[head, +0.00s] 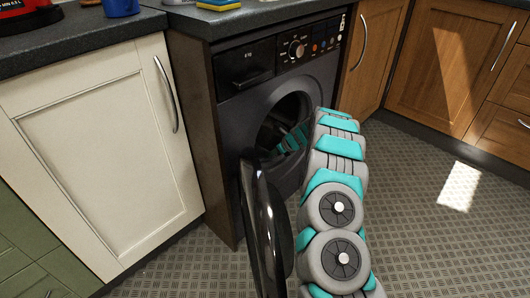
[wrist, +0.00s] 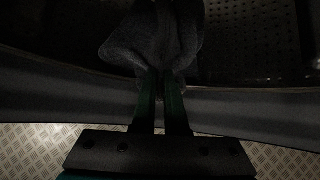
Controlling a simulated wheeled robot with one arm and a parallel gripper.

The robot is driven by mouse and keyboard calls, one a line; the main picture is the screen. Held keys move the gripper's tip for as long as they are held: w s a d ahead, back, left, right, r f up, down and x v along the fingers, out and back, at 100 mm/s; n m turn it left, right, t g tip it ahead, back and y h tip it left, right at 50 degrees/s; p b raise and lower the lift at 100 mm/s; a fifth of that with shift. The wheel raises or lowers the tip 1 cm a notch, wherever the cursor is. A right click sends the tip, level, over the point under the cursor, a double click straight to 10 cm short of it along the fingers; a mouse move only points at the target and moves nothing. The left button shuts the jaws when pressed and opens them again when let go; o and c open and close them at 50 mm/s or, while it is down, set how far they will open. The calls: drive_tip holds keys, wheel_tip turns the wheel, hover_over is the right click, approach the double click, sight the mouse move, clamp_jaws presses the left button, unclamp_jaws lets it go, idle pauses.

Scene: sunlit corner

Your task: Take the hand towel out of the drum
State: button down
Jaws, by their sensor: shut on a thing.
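The washing machine (head: 235,112) is dark and stands under the counter, with its round door (head: 265,230) swung open toward the left front. My arm reaches into the drum opening (head: 272,121), and my gripper is hidden inside it in the head view. In the wrist view my gripper (wrist: 160,88) is shut on the hand towel (wrist: 150,42), a bunched dark grey cloth. The towel hangs at the fingertips in the dark drum, whose perforated wall (wrist: 250,40) shows behind it. How much of the towel touches the drum is too dark to tell.
The open door stands close to the left of my arm. A cream cabinet (head: 100,150) is left of the machine and wooden cabinets (head: 445,60) are at the right. The patterned floor (head: 440,230) is clear at the right. A sponge (head: 218,4) lies on the counter.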

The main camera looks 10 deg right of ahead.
drive_tip(key=s+d+p, duration=0.2)
drive_tip(key=s+d, duration=0.7)
drive_tip(key=s, duration=0.3)
drive_tip(key=s+d+p, duration=0.3)
drive_tip(key=s+d, duration=0.5)
drive_tip(key=s, duration=0.4)
drive_tip(key=shift+d, duration=0.35)
drive_tip(key=shift+s, duration=0.1)
